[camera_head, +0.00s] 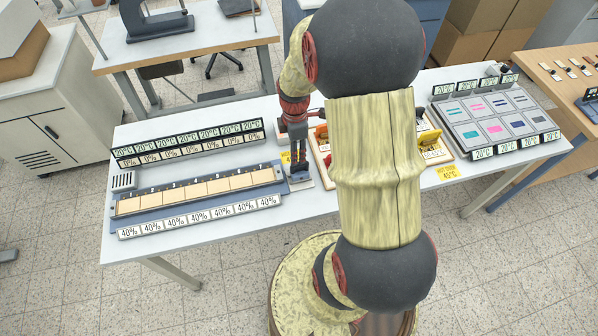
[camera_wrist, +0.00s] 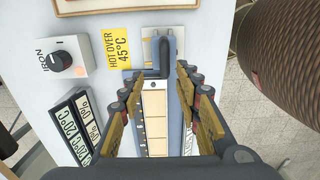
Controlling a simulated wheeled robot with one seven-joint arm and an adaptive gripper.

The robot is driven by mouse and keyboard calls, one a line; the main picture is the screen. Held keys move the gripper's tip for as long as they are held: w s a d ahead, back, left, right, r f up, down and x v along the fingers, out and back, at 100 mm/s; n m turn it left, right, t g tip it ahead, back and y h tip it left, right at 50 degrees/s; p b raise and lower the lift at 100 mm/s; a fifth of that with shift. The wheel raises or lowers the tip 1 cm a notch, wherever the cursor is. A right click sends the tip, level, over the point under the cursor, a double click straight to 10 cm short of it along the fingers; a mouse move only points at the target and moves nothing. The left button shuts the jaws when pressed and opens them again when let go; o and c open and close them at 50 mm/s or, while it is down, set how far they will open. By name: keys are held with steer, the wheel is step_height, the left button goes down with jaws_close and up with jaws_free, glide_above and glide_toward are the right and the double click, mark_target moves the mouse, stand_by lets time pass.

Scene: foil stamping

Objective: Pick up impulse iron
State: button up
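The impulse iron appears to be the dark L-shaped piece (camera_wrist: 165,57) near the upper middle of the wrist view. It stands by a pale metal rest (camera_wrist: 149,36), with its short foot pointing left. My gripper (camera_wrist: 157,73) is open, one finger on each side of the picture, with the dark piece between and just beyond the tips. I see no contact. In the head view my gripper (camera_head: 299,155) points down at the right end of the cream-panelled strip, over a small pale plate (camera_head: 302,184). There the fingers and the iron blend together.
A cream-panelled strip (camera_head: 190,189) with percentage labels lies left on the white table (camera_head: 128,212). An IRON knob box (camera_wrist: 64,59) and a yellow HOT OVER 45°C sign (camera_wrist: 117,50) are beside the iron. A colour-swatch panel (camera_head: 492,112) stands right. My arm hides the table's middle.

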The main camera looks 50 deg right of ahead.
mark_target(300, 170)
steer(key=f, duration=0.2)
steer(key=s+f, duration=0.1)
steer(key=f, duration=0.1)
steer(key=f+b, duration=0.1)
steer(key=f, duration=0.1)
steer(key=shift+s+d+f, duration=0.15)
steer(key=shift+d+f, duration=0.15)
steer(key=shift+f, duration=0.05)
steer(key=shift+c, duration=0.7)
jaws_close()
steer(key=shift+r, duration=0.1)
